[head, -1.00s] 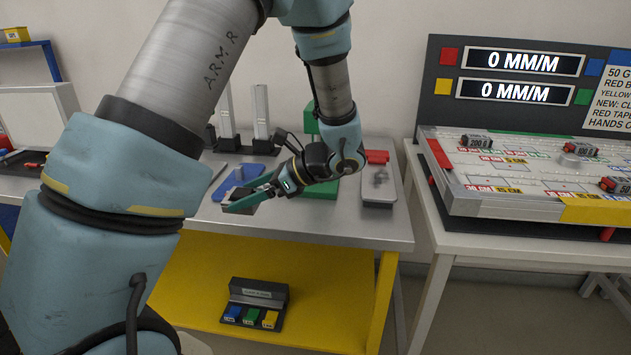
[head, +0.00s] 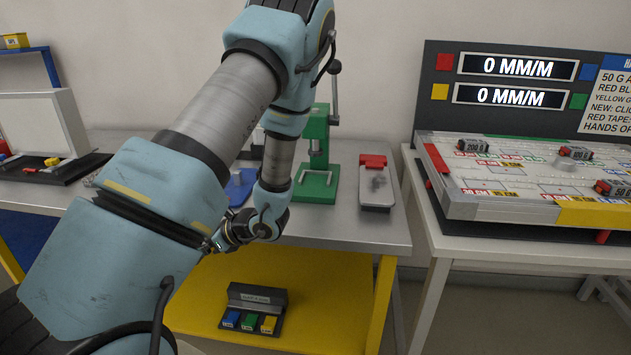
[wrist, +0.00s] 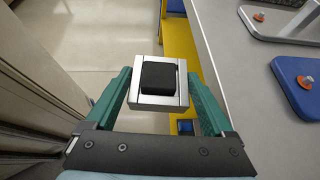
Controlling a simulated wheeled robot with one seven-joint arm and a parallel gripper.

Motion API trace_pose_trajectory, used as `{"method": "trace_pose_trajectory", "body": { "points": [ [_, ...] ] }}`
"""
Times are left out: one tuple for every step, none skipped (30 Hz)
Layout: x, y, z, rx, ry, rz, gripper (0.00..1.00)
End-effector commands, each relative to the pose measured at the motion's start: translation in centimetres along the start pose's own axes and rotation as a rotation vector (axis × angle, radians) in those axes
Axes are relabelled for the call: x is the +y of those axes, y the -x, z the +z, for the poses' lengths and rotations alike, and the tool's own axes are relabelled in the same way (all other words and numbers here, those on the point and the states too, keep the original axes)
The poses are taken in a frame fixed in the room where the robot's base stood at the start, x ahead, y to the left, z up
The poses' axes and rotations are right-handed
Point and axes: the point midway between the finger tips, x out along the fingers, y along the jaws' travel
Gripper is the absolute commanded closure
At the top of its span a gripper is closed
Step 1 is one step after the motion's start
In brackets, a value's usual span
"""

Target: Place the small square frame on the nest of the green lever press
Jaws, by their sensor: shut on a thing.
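The small square frame (wrist: 158,101) is silver with a dark black middle. It sits between the teal fingers of my gripper (wrist: 158,88) in the wrist view, and the fingers are shut on it. In the head view my wrist is low at the bench's front edge, and my arm hides the fingers and frame. The green lever press (head: 318,150) stands upright at the back of the bench, right of my wrist. Its nest (head: 317,181), a pale outline on the green base, looks empty. My gripper is well apart from it.
A blue fixture (head: 240,187) lies left of the press, partly behind my arm; a grey tray with a red end (head: 375,190) lies right. The wrist view shows floor (wrist: 85,45) under the frame and the bench edge to its right. A yellow shelf (head: 300,285) lies below.

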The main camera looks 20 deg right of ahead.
Motion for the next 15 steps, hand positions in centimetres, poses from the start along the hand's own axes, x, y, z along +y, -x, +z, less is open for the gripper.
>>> {"method": "trace_pose_trajectory", "body": {
  "points": [
    [0.4, -1.4, -0.4, -0.002, -0.008, 0.000, 0.78],
    [0.4, -2.0, -0.5, -0.002, -0.008, -0.004, 0.78],
    [0.5, -2.7, -0.7, -0.002, -0.009, -0.008, 0.78],
    [0.6, -3.3, -0.8, -0.002, -0.010, -0.010, 0.78],
    [0.7, -3.8, -1.0, -0.002, -0.012, -0.012, 0.78],
    [0.7, -4.4, -1.1, -0.002, -0.013, -0.016, 0.78],
    [0.8, -4.8, -1.2, -0.002, -0.013, -0.018, 0.78],
    [0.8, -5.2, -1.3, -0.002, -0.013, -0.021, 0.78],
    [0.9, -5.7, -1.5, -0.001, -0.015, -0.022, 0.78],
    [0.9, -6.1, -1.6, -0.001, -0.016, -0.024, 0.78],
    [1.0, -6.5, -1.7, -0.001, -0.017, -0.025, 0.78],
    [1.0, -6.7, -1.7, 0.001, -0.015, -0.027, 0.78],
    [1.0, -6.6, -1.7, 0.003, -0.015, -0.026, 0.78],
    [1.0, -6.6, -1.7, 0.002, -0.015, -0.026, 0.78],
    [1.1, -6.6, -1.8, 0.003, -0.015, -0.025, 0.78]
  ]
}}
